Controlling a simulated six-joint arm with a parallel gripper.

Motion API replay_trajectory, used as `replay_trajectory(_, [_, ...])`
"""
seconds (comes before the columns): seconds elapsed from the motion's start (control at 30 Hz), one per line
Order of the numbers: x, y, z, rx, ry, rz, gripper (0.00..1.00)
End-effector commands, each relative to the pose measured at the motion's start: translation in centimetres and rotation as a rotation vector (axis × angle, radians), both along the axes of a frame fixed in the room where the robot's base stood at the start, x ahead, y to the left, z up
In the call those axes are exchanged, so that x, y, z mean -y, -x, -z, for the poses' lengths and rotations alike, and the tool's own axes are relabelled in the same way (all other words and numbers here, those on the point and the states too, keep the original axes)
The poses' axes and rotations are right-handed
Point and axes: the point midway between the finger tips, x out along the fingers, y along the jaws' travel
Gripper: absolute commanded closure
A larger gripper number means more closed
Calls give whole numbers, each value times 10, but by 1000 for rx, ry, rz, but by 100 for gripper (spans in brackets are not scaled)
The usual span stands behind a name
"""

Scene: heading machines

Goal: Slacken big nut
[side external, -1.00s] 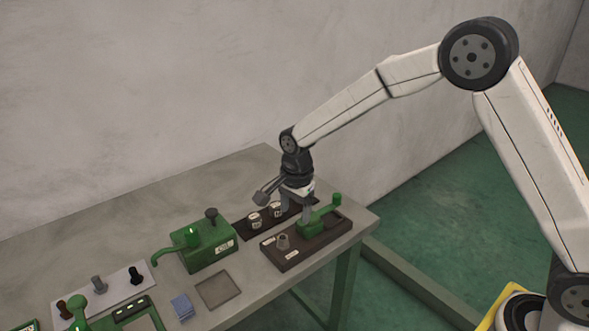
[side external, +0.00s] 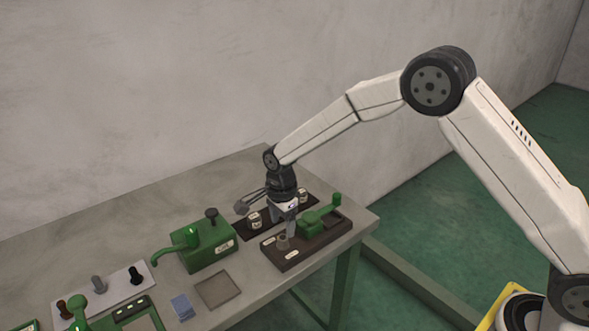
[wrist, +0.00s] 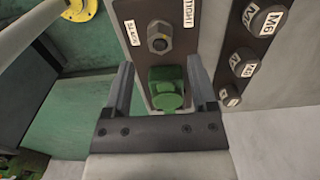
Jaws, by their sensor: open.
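A grey hex nut (wrist: 159,37) sits on a dark base plate marked "SLACK" and "TIGHT", near the top of the wrist view. In the side view the nut (side external: 283,241) shows small at the left part of the dark plate (side external: 291,263). A green part (wrist: 166,88) stands on the same plate; in the side view it is a green block with a crank handle (side external: 320,214). My gripper (wrist: 160,63) is open and empty, its fingers either side of the green part's line in the wrist view. In the side view my gripper (side external: 288,228) is close above the nut.
A green machine with a curved handle (side external: 205,245) stands to the left. A flat square plate (side external: 218,290) and a blue block (side external: 182,306) lie in front. The table's back left is clear.

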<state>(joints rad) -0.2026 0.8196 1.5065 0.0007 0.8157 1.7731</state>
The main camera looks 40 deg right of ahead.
Motion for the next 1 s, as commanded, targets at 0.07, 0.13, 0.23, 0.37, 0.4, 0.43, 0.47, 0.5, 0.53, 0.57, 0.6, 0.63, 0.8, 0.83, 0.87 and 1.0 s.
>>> replay_trajectory(0.07, [0,0,11,-2,0,0,26])
replay_trajectory(0.13, [0,1,20,-2,0,0,26])
replay_trajectory(0.23, [0,0,31,-2,0,0,26])
replay_trajectory(0.37, [0,0,40,1,-1,-1,26])
replay_trajectory(0.4, [0,0,42,1,-1,-1,26])
replay_trajectory(0.43, [0,0,44,1,-1,-1,26])
replay_trajectory(0.47, [0,0,44,1,-1,-1,26])
replay_trajectory(0.5, [0,0,45,1,-1,-1,26])
replay_trajectory(0.53, [0,0,45,1,-1,-1,26])
replay_trajectory(0.57, [0,0,46,1,-1,-1,26])
replay_trajectory(0.6, [0,0,46,2,-1,-1,26])
replay_trajectory(0.63, [0,0,46,2,-1,-1,26])
replay_trajectory(0.8, [0,0,46,2,-1,-1,39])
replay_trajectory(0.83, [0,0,45,2,-1,-1,49])
replay_trajectory(0.87, [0,0,45,2,-1,-1,58])
replay_trajectory(1.0, [0,0,45,2,-1,-1,100])
